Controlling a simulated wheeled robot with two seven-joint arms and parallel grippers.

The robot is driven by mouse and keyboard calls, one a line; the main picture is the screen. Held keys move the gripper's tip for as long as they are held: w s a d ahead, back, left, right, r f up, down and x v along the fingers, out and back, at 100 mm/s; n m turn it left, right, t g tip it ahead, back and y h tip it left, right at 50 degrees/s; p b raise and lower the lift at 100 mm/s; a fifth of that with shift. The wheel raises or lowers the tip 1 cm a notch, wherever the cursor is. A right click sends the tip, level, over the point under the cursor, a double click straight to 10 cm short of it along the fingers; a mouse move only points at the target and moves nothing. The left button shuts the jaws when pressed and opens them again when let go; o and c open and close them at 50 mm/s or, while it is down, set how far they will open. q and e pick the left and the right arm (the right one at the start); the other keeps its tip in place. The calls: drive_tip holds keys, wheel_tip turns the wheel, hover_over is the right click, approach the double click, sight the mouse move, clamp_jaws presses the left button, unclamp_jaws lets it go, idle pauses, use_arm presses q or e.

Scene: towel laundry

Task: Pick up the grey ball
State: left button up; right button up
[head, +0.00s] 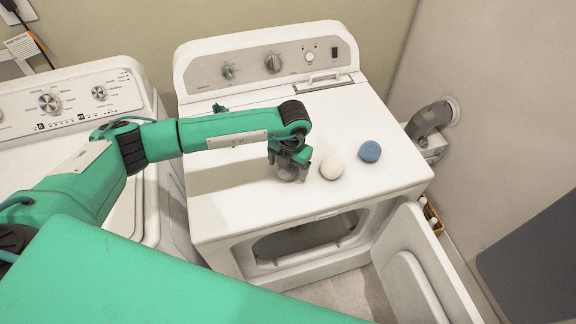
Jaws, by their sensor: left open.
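My left gripper (290,165) points down over the top of the dryer (240,200), left of two balls. It is open. A grey rounded shape, which looks like the grey ball (287,174), shows at its fingertips. The fingers partly cover it, and I cannot tell whether they touch it. A white ball (331,169) sits just right of the gripper. A blue ball (370,151) sits further right. My right gripper is not in view.
The dryer door (420,265) hangs open at the front right, with the dark drum opening beside it. A washer (70,105) stands on the left. A grey vent hose (430,119) is at the right wall. The dryer top's front left is clear.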

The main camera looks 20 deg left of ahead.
use_arm(q)
drive_tip(key=c, duration=1.1)
